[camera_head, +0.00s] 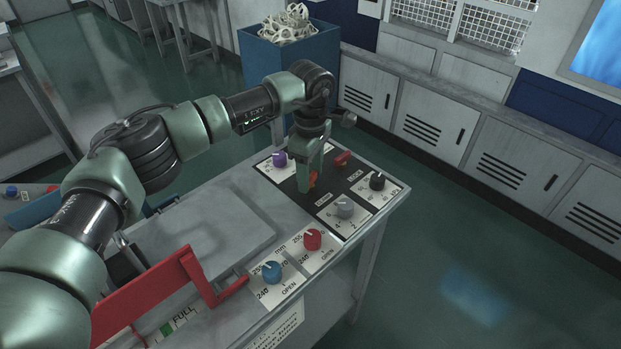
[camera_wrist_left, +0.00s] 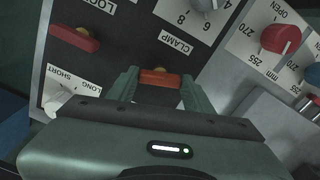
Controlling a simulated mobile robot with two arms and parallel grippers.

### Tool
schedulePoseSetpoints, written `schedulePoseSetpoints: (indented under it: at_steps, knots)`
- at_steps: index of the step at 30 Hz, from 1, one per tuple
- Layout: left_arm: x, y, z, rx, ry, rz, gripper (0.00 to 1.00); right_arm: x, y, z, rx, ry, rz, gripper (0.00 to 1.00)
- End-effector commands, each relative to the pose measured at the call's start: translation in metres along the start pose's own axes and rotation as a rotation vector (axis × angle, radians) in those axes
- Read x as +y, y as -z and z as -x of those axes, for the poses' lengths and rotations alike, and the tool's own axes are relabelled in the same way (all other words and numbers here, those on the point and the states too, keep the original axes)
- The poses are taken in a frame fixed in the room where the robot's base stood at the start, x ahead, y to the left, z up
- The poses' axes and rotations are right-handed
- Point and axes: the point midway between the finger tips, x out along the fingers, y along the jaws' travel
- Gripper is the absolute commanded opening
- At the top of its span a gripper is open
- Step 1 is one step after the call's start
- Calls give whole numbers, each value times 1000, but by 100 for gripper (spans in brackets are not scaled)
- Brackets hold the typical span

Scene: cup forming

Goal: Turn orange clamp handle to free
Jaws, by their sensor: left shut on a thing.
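The orange clamp handle (camera_wrist_left: 160,78) lies on the black control panel (camera_wrist_left: 130,38), beside the CLAMP label (camera_wrist_left: 175,42). In the left wrist view it lies crosswise, with one finger at each end. My left gripper (camera_wrist_left: 160,88) is shut on it. In the head view my left gripper (camera_head: 310,178) points down onto the panel, and only a little of the orange handle (camera_head: 313,178) shows by the fingertips. My right gripper is in neither view.
A red handle (camera_head: 342,158) sits close by on the same panel. A red bar (camera_head: 150,297) stands at the front left.

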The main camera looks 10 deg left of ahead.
Motion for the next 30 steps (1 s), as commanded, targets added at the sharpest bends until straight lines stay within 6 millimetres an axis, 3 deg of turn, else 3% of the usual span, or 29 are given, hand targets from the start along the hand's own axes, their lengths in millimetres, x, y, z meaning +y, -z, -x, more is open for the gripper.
schedulePoseSetpoints:
  at_steps: [9,30]
  knots:
    - [1,2,-2,3,-4,303,10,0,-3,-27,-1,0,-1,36]
    - [1,2,0,2,-5,957,10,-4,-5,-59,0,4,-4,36]
